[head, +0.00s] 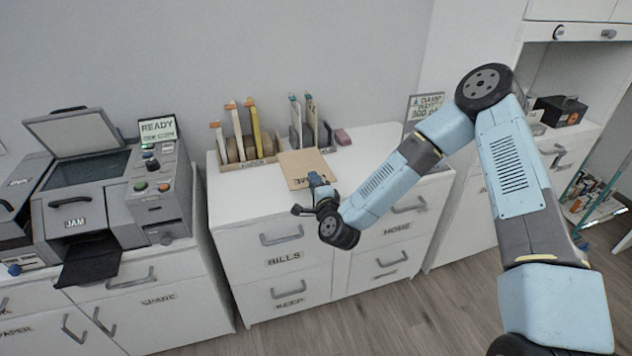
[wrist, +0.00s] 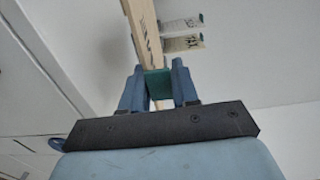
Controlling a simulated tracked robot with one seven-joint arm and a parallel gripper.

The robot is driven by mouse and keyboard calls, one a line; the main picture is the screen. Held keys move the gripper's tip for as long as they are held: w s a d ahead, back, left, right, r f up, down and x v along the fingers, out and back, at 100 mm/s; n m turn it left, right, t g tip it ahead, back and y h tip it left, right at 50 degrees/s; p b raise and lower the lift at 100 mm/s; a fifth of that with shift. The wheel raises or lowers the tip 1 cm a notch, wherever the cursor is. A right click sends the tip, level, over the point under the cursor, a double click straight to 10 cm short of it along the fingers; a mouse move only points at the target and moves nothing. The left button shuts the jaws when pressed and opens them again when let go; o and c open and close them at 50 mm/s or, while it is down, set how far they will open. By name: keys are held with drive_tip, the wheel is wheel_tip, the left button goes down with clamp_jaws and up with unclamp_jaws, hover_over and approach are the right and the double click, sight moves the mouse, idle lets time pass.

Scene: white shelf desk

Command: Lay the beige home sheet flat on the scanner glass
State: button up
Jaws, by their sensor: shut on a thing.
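The beige sheet (head: 303,168) is held at the front edge of the white desk top, with dark lettering near its lower edge. It also shows edge-on in the wrist view (wrist: 143,30). My gripper (head: 316,182) is shut on a green tab (wrist: 157,84) at the sheet's near edge. The scanner (head: 110,190) stands at the left with its lid (head: 83,130) raised. Its dark glass (head: 90,168) is uncovered and looks empty. I cannot tell whether the sheet touches the desk top.
A file rack (head: 245,160) with several upright folders stands behind the sheet. A gap separates the scanner's cabinet from the desk. The scanner's control panel (head: 158,185) rises between glass and desk.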

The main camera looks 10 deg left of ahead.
wheel_tip(320, 180, down, 7)
drive_tip(key=shift+s+f, duration=0.2)
drive_tip(key=shift+f, duration=0.3)
idle(0.6)
drive_tip(key=shift+d+f, duration=0.1)
drive_tip(key=shift+f, duration=0.1)
drive_tip(key=o, duration=0.9)
drive_tip(key=shift+s, duration=0.1)
drive_tip(key=shift+o, duration=0.3)
drive_tip(key=shift+s+d+f, duration=0.15)
drive_tip(key=shift+s+d, duration=0.15)
drive_tip(key=shift+s, duration=0.2)
drive_tip(key=shift+o, duration=0.4)
drive_tip(key=r+v, duration=0.1)
drive_tip(key=v, duration=1.1)
drive_tip(key=shift+r, duration=0.1)
